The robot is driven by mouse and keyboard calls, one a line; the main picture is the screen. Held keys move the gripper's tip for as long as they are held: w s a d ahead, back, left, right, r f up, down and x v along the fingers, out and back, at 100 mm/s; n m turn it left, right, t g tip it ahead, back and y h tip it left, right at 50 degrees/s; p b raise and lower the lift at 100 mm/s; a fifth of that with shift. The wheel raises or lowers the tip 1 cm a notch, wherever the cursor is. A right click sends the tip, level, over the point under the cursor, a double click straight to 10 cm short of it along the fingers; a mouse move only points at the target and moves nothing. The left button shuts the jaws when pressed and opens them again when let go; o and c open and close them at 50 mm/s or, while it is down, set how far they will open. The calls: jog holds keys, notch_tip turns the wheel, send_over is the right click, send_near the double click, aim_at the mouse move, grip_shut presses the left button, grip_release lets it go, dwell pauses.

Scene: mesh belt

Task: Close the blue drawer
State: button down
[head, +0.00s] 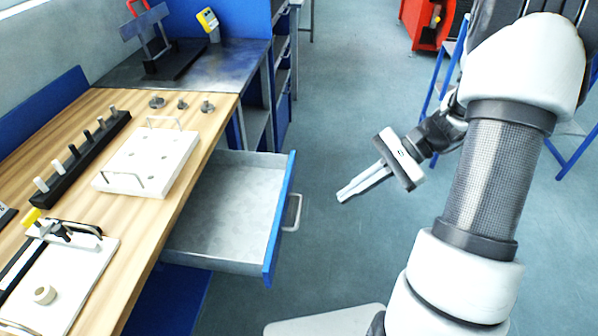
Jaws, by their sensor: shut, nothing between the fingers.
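The blue drawer (279,222) is pulled well out from under the wooden workbench. Its grey inside (228,208) shows and looks empty. A light metal handle (293,212) sticks out from its blue front on the right. My gripper (340,198) is shut and empty. In the picture it is to the right of the handle, with a gap of floor showing between them, and its fingers point left and down. I cannot tell its exact height against the drawer.
The wooden bench top (185,213) holds a white plate with handles (148,165), a black rack of pegs (82,155) and a white board (65,275). A blue-framed bench (262,95) stands behind. The floor (340,115) right of the drawer is clear. A red cabinet (424,22) stands far back.

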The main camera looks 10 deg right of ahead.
aim_at(225, 216)
jog(key=w+d+f+m+t+y+b, duration=0.1)
jog(key=d+f+m+t+y, duration=0.2)
jog(key=f, duration=0.4)
jog(key=w+d+f+m+t+y+b, duration=0.1)
jog(key=d+f+m+t+y+b, duration=0.1)
jog(key=d+f+m, duration=0.4)
jog(key=w+a+f, duration=0.2)
jog(key=a, duration=0.5)
jog(key=w+a+f+n, duration=0.1)
jog(key=w+a, duration=0.1)
jog(key=a, duration=0.6)
jog(key=shift+w+a+f+b, duration=0.25)
jog(key=shift+w+f+b, duration=0.05)
jog(key=shift+f+b, duration=0.05)
jog(key=r+x, duration=0.1)
jog(key=x, duration=0.6)
jog(key=r+b+x, duration=0.1)
jog(key=x, duration=0.7)
jog(key=w+r+x, duration=0.1)
jog(key=r+x, duration=0.1)
jog(key=x, duration=0.6)
jog(key=shift+a, duration=0.4)
jog(key=shift+w+a, duration=0.2)
jog(key=shift+a, duration=0.2)
jog(key=shift+a+r, duration=0.1)
jog(key=shift+a, duration=0.1)
jog(key=shift+w+a+r+b, duration=0.1)
jog(key=shift+b, duration=0.2)
